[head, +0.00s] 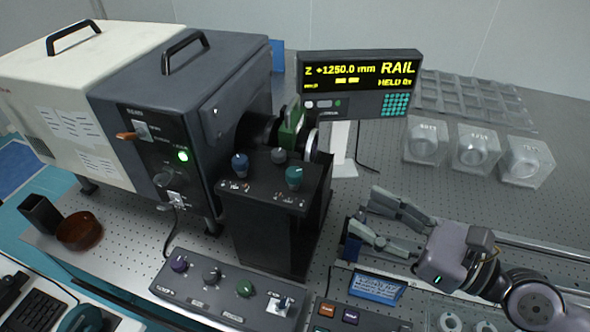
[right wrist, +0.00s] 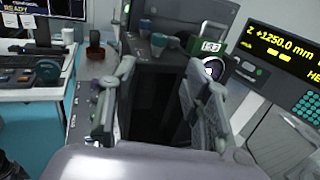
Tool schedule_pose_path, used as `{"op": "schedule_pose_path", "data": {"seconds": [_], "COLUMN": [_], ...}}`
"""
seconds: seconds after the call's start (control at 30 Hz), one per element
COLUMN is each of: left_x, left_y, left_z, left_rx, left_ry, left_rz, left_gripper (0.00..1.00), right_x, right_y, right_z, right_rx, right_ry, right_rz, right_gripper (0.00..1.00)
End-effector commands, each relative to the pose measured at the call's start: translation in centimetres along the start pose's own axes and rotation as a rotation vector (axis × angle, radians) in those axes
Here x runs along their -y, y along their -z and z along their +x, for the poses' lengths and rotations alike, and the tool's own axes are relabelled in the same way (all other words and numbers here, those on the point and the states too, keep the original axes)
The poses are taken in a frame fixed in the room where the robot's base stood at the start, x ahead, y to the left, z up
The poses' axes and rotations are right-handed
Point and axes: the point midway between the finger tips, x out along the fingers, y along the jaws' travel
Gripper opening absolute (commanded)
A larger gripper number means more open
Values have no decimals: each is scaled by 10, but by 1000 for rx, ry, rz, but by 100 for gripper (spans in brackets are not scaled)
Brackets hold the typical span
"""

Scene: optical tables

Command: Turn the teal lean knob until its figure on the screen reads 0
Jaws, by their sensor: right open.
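The teal lean knob (head: 293,177) stands on the right of the sloped top of a black control block (head: 262,205). In the right wrist view the knob (right wrist: 158,43) shows small, beyond the fingers. The screen (head: 360,82) reads "Z +1250.0 mm", "RAIL" and "HELD 0x" in yellow; no lean figure is readable. The right wrist view shows part of that screen (right wrist: 284,60). My right gripper (head: 364,218) is open and empty, right of the block and apart from the knob. Its fingers (right wrist: 160,78) are spread in the right wrist view. My left gripper is out of view.
A blue knob (head: 240,163) and a grey knob (head: 279,155) share the block's top. A front panel (head: 228,292) carries several knobs. A green-mounted optic (head: 290,128) stands behind. Clear boxes (head: 474,148) stand at right. A small blue display (head: 377,287) lies below my right gripper.

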Motion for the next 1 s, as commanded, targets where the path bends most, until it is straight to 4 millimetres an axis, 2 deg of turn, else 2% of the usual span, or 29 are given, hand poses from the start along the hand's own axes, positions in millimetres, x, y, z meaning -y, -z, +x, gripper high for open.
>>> {"op": "schedule_pose_path", "data": {"seconds": [0.13, 0.2, 0.3, 0.47, 0.7, 0.9, 1.0], "left_x": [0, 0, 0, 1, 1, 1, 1], "left_y": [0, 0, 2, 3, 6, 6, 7], "left_z": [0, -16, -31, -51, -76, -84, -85], "left_rx": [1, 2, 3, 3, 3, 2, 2], "left_ry": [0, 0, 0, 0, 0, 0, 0], "left_rz": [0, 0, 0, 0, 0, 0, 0], "left_gripper": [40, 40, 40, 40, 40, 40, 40], "right_x": [0, 3, 2, 2, 0, 0, 0], "right_y": [-2, -10, -10, -10, -9, -4, -3], "right_z": [10, 18, 31, 56, 103, 136, 147], "right_rx": [6, 10, 9, 9, 8, 6, 5], "right_ry": [-2, 6, 5, 3, -1, 0, 0], "right_rz": [-6, 0, 3, 2, 0, 0, -1], "right_gripper": [44, 44, 44, 44, 44, 44, 44]}}
